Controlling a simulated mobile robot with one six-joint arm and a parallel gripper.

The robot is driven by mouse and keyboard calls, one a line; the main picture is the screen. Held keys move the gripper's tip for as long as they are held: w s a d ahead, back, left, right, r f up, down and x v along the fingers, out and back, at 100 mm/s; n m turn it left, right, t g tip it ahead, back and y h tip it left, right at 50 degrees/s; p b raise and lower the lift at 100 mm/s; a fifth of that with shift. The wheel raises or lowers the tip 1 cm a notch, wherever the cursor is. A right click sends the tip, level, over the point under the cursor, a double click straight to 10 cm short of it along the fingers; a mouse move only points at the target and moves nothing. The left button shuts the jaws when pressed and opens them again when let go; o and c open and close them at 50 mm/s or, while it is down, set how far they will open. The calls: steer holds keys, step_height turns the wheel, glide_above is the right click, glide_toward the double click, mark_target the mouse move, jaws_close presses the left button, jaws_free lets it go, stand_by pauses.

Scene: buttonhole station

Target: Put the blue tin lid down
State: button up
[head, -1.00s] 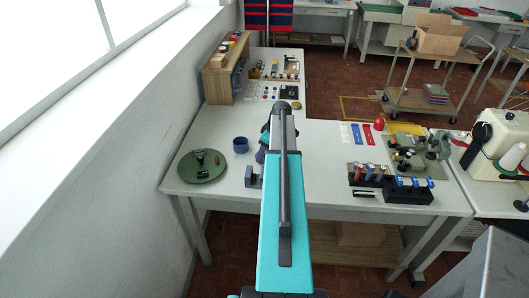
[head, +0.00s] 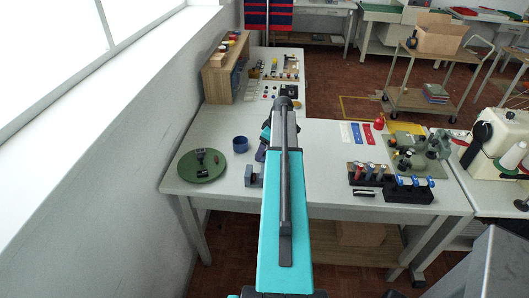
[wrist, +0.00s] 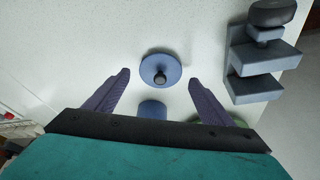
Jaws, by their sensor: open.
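The blue tin lid (wrist: 166,68), a round blue disc with a dark knob, shows in the wrist view over the pale table top. It lies flat, knob towards the camera, and appears to rest on the table. My gripper (wrist: 159,78) is open, with one purple finger on each side of the lid and a gap to both. In the head view my gripper (head: 263,143) is mostly hidden by my arm, and the lid is hidden too. A blue tin (head: 240,144) stands on the table left of my gripper; it is partly seen in the wrist view (wrist: 152,110).
A grey-blue stepped block (wrist: 254,70) stands close right of my gripper in the wrist view. A green round plate (head: 202,176) with a dark object lies at the left. A rack of spools (head: 365,175) and a black holder (head: 408,192) stand at the right. A wooden shelf (head: 215,80) stands behind.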

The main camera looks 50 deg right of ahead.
steer(key=b+v, duration=0.2)
steer(key=v, duration=0.8)
steer(key=shift+r, duration=0.2)
steer(key=shift+s, duration=0.1)
stand_by(0.5)
